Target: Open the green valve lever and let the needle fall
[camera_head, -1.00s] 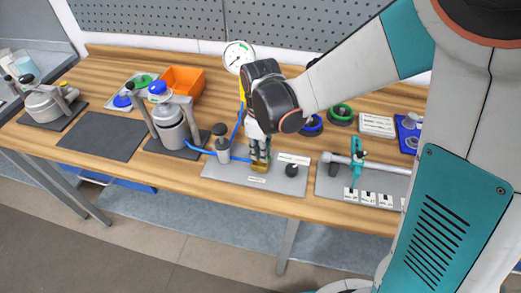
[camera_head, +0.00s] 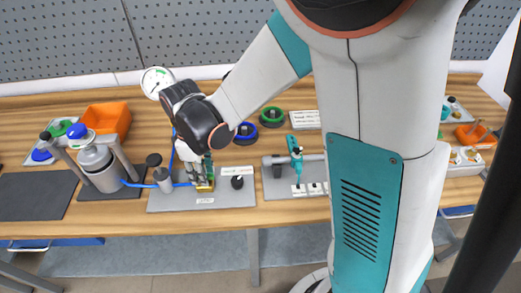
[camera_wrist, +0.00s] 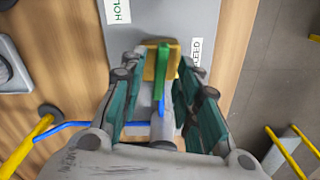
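The brass valve block (camera_head: 204,187) sits on a grey plate (camera_head: 235,201), and my gripper (camera_head: 205,176) is right above it. In the wrist view, the green valve lever (camera_wrist: 186,79) lies between the two fingers of my gripper (camera_wrist: 163,90), in front of the brass block (camera_wrist: 149,70). The fingers stand apart on either side of the lever; I cannot tell whether either touches it. A round white pressure gauge (camera_head: 157,81) stands behind my gripper. Its needle is too small to read.
A blue hose (camera_head: 137,184) links the plate to a metal vessel (camera_head: 99,166) at the left. A black knob (camera_head: 237,182) stands close right of the valve. A plate with a teal lever (camera_head: 295,152) is further right. An orange bin (camera_head: 108,118) is at the back left.

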